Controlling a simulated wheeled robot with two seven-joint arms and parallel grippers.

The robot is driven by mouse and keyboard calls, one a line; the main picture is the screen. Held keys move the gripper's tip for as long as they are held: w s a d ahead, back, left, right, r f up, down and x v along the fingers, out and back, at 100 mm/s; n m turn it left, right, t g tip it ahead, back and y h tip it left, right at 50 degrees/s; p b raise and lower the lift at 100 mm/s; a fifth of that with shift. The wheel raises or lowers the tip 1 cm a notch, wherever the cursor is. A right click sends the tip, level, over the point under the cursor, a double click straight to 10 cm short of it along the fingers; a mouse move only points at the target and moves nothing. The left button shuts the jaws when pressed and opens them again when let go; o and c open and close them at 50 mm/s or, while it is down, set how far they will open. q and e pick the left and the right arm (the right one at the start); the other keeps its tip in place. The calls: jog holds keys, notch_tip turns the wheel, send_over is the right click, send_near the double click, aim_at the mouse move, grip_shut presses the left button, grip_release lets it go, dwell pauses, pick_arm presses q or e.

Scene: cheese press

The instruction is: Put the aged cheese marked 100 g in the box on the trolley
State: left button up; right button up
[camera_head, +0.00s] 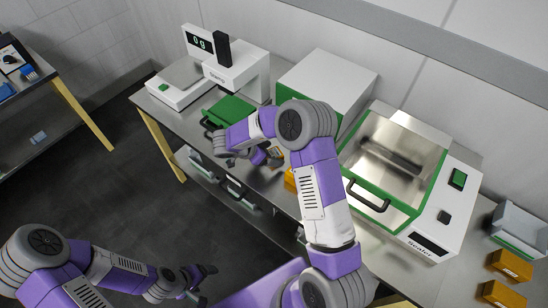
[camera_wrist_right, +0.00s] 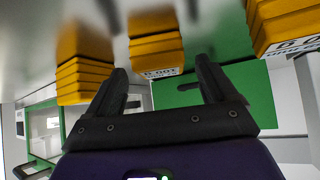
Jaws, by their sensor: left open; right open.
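In the right wrist view, stacks of orange cheese blocks show at the left (camera_wrist_right: 84,65), the middle (camera_wrist_right: 155,48) and the right (camera_wrist_right: 280,22). The middle and right stacks bear white labels, whose weights I cannot read surely. My right gripper (camera_wrist_right: 162,66) is open, with the middle stack seen between its fingers and nothing held. In the head view my right gripper (camera_head: 247,160) is low over the bench, beside orange blocks (camera_head: 290,180) partly hidden by my arm. My left gripper (camera_head: 203,282) is open and empty over the floor. I cannot make out a box on a trolley.
The bench holds a scale (camera_head: 180,84), a white machine (camera_head: 237,70), a white cabinet (camera_head: 328,75) and a sealer (camera_head: 465,195) with its green-framed chamber (camera_head: 345,195). A pale open container (camera_head: 520,222) and orange blocks (camera_head: 510,264) are at right. A side table (camera_head: 80,120) stands left.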

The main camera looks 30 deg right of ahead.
jog(key=shift+x, duration=1.15)
jog(key=shift+w, duration=0.1)
jog(key=c, duration=1.2)
